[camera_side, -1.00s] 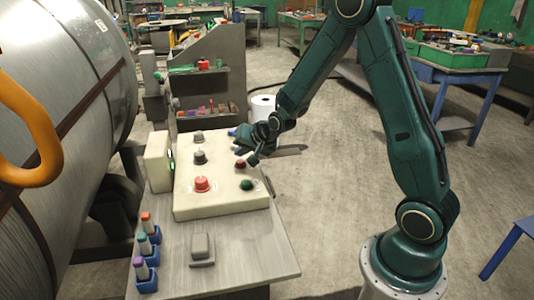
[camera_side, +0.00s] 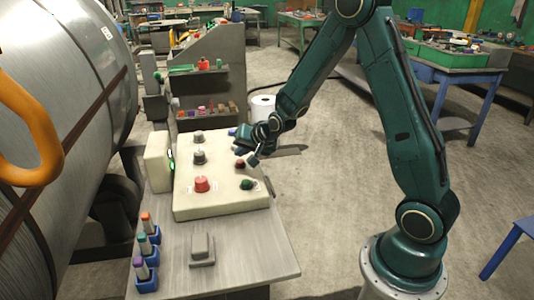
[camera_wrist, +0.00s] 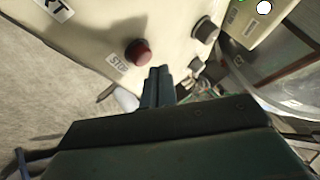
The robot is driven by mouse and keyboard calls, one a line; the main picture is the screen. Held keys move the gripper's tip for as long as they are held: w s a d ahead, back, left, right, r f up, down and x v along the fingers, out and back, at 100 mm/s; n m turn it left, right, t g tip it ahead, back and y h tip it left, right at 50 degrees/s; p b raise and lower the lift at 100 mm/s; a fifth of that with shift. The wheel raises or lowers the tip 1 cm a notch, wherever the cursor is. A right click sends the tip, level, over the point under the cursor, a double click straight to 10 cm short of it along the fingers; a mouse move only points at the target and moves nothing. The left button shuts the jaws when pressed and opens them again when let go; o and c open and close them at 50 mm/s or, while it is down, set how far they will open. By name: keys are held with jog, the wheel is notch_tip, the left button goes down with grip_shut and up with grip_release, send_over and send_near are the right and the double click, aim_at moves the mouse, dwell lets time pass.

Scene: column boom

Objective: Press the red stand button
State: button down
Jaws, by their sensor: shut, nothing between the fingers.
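A cream control box (camera_side: 222,202) on the bench carries two red buttons. The smaller, dark red button (camera_side: 240,164) is at its right side; in the wrist view it is a red cap (camera_wrist: 137,53) beside a label that seems to read STOP. A larger red button (camera_side: 202,184) on a pale base is nearer the front left. My gripper (camera_side: 253,160) is shut and empty, just beside the dark red button. In the wrist view my fingertips (camera_wrist: 159,71) are together, right of and below the red cap. I cannot tell any contact; the cap looks apart from them.
A green button (camera_side: 247,184) is in front of the dark red one. Dark knobs (camera_side: 199,157) stand at the box's left. A grey block (camera_side: 202,248) and several markers in blue holders (camera_side: 147,250) are on the bench. A large metal coil (camera_side: 60,120) is at left.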

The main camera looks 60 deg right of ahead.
aim_at(243, 163)
jog(key=shift+f, duration=0.95)
dwell(1.2)
jog(key=shift+r, duration=1)
jog(key=shift+r, duration=0.1)
jog(key=shift+r, duration=2.35)
jog(key=shift+s+r, duration=0.1)
